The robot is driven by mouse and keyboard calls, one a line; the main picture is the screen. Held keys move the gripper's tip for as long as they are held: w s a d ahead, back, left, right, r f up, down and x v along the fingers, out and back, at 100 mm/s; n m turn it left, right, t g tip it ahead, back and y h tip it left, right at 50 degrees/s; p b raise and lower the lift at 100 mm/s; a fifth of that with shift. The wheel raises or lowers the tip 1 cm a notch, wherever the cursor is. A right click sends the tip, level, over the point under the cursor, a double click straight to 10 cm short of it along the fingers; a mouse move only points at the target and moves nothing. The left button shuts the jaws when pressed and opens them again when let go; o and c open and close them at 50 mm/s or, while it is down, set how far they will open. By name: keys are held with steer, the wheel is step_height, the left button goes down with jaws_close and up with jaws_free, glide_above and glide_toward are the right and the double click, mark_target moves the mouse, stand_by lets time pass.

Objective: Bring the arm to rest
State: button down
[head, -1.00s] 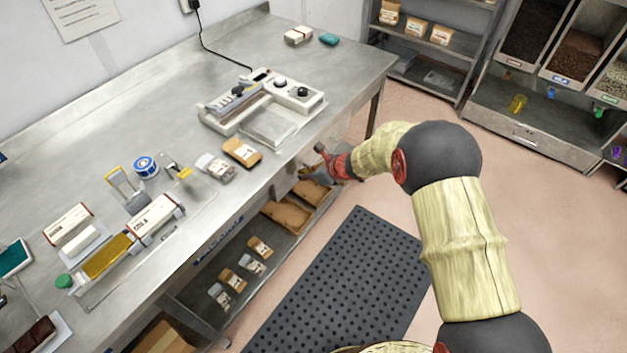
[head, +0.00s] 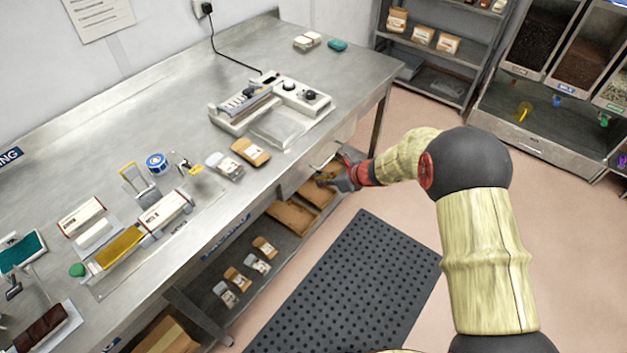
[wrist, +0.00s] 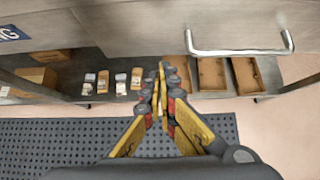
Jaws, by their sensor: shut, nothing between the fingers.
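My gripper (head: 328,180) is in front of the steel workbench (head: 120,85), beside its front edge and below the level of its top, in the head view. In the wrist view my gripper (wrist: 161,75) has its yellow-and-grey fingers together with nothing between them. The fingers point toward the bench's lower shelf. A drawer with a bar handle (wrist: 240,50) is above and to the right of the fingertips in the wrist view. My arm reaches in from the right side of the head view, bent at a dark joint.
Brown trays (head: 292,216) and several small bags (head: 238,278) lie on the lower shelf. A perforated black mat (head: 350,285) covers the floor. A sealing machine (head: 270,105) and tools stand on the bench. Open floor lies toward the bins (head: 540,40).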

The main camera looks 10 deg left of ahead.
steer(key=p+v, duration=0.2)
steer(key=v, duration=0.5)
steer(key=shift+d+r, duration=0.2)
steer(key=shift+d, duration=0.05)
steer(key=shift+w, duration=0.1)
